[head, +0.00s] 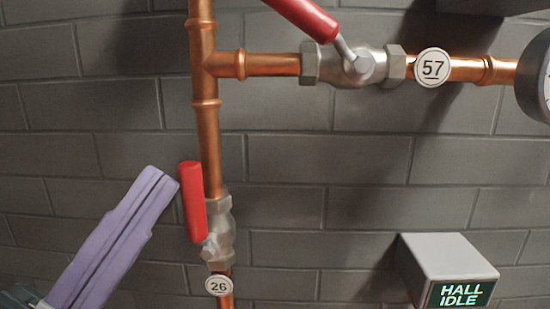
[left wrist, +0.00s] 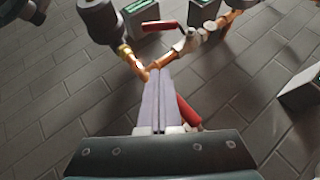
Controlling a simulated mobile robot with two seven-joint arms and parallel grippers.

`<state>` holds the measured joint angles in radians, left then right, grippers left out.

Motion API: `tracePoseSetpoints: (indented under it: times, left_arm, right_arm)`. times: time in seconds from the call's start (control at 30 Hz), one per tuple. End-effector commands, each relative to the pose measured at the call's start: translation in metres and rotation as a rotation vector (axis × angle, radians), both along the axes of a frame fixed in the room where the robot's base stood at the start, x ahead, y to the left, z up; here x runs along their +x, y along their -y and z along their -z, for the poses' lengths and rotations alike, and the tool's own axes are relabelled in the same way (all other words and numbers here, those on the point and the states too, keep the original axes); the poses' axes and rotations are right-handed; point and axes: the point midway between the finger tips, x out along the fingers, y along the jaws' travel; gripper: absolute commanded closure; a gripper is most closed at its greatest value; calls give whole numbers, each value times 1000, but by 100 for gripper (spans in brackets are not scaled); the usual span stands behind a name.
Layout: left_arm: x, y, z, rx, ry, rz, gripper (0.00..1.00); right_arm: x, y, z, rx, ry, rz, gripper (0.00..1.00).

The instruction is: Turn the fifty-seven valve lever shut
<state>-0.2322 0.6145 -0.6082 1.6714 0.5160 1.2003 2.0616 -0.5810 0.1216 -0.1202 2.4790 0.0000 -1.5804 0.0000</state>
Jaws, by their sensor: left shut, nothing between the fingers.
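The fifty-seven valve (head: 352,66) sits on the horizontal copper pipe at the upper right of the head view, beside a round "57" tag (head: 432,67). Its red lever (head: 303,17) slants up and left across the pipe line, and its far end is cut off by the frame. In the left wrist view the lever (left wrist: 160,25) shows beyond my fingertips. My left gripper (head: 165,181) has lavender fingers pressed together, empty, below and left of that valve. In the left wrist view its fingers (left wrist: 158,75) point toward the pipes. My right gripper is out of view.
A second valve (head: 219,232), tagged "26" (head: 218,286), has a red lever (head: 192,200) nearly upright just right of my left fingertips. A grey box reading "HALL IDLE" (head: 462,294) juts from the brick wall. A gauge (head: 537,77) stands at the right edge.

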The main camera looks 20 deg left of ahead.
Motion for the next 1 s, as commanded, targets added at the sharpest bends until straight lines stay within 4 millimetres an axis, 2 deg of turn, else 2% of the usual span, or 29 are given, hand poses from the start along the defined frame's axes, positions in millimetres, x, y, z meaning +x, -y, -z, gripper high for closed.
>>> tracePoseSetpoints:
  times: [0.03,0.47,0.53,0.7,1.0]
  left_arm:
    - [4,2,-10,-1,2,-1,100]
    - [63,30,-72,2,2,-2,100]
    - [62,37,-83,-1,-1,0,100]
    - [61,49,-95,2,-1,-2,100]
    - [60,53,-96,4,-1,-2,100]
  right_arm:
    - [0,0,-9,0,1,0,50]
    - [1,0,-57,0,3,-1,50]
    - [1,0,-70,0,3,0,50]
    - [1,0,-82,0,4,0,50]
    - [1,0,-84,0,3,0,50]
